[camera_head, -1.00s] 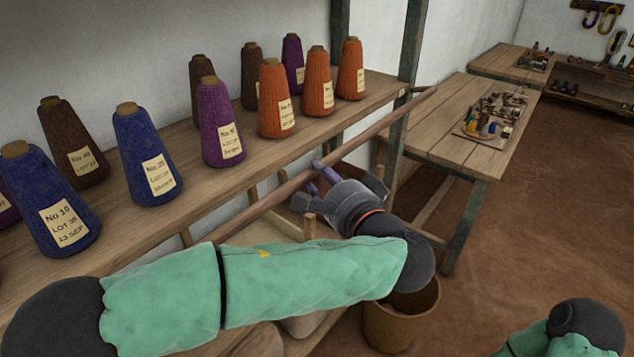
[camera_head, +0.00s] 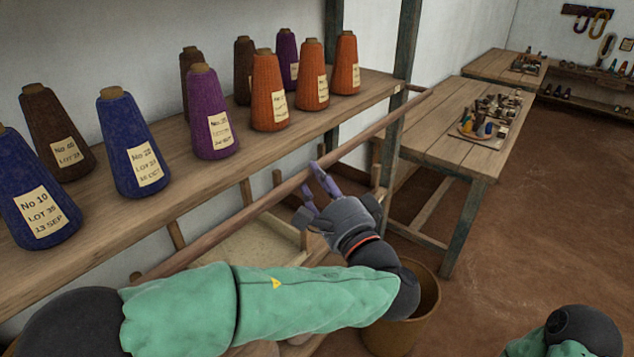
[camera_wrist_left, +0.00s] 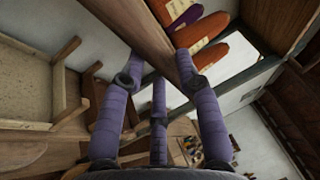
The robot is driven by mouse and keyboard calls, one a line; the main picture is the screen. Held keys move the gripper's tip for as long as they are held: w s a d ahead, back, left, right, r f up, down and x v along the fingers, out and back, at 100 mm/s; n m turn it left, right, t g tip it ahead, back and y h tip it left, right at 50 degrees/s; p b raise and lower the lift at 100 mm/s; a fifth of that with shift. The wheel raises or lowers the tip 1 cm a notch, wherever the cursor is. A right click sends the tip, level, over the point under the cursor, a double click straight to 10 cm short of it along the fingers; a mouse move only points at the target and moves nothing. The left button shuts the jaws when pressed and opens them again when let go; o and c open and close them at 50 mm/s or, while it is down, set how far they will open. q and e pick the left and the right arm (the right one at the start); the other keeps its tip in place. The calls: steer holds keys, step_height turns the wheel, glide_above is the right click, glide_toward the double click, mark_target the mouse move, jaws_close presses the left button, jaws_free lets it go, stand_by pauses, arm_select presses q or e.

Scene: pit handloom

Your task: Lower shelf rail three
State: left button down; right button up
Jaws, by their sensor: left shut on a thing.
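A long, thin wooden rail (camera_head: 222,228) runs slantwise along the front of the yarn shelf.
The wooden shelf (camera_head: 205,182) holds several labelled yarn cones, such as a purple one (camera_head: 211,115), close above the rail. A teal post (camera_head: 402,65) stands at its right end. A brown bucket (camera_head: 425,310) is below my left wrist. A worktable (camera_head: 440,150) with tools stands to the right.

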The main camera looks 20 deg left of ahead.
arm_select(q)
steer(key=c, duration=0.9)
jaws_free()
steer(key=shift+a+f, duration=0.1)
steer(key=shift+f, duration=0.05)
steer(key=shift+o, duration=0.2)
steer(key=v, duration=1.2)
